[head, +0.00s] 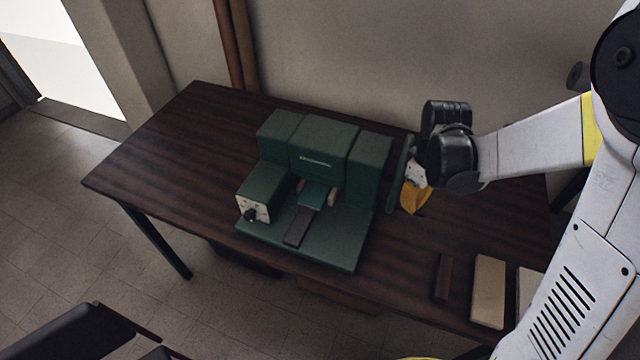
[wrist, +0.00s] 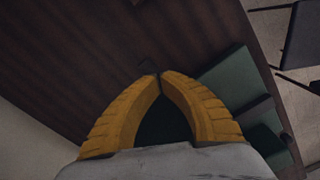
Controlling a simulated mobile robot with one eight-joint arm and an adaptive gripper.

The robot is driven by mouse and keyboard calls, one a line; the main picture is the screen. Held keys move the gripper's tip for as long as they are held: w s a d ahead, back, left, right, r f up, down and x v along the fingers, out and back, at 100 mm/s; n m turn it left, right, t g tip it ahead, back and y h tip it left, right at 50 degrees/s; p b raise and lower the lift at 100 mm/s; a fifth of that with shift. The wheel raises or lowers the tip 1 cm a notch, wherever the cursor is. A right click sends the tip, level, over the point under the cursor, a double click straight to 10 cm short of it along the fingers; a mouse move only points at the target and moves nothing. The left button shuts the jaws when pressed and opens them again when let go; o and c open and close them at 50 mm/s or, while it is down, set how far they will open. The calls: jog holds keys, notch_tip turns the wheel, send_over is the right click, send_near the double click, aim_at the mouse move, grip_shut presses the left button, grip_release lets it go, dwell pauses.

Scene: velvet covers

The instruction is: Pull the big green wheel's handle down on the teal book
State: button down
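A dark green press machine (head: 325,145) stands on the table. Its big green wheel (head: 402,160) shows nearly edge-on at its right side; I cannot make out the handle clearly. The teal book (head: 316,194) lies in the middle of the press, below the upper block. My gripper (head: 413,208), with yellow fingers, is just right of the wheel, pointing down; whether they touch is unclear. In the wrist view the fingertips (wrist: 160,76) meet, and no held object can be made out. Green parts of the machine (wrist: 235,85) show to the right there.
The dark wooden table (head: 160,150) is clear on its left side. A dark brown block (head: 443,276) and a beige block (head: 488,291) lie at the front right. The wall (head: 340,60) is close behind the press. A black chair (head: 85,338) stands at lower left.

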jog(key=shift+w+d+f+b, duration=0.1)
jog(key=shift+w+f+b, duration=0.1)
jog(key=shift+f+b, duration=0.35)
jog(key=shift+w+f, duration=0.1)
jog(key=shift+f, duration=0.1)
jog(key=shift+r, duration=0.15)
dwell(0.3)
notch_tip(320, 180, up, 15)
jog(key=p, duration=1)
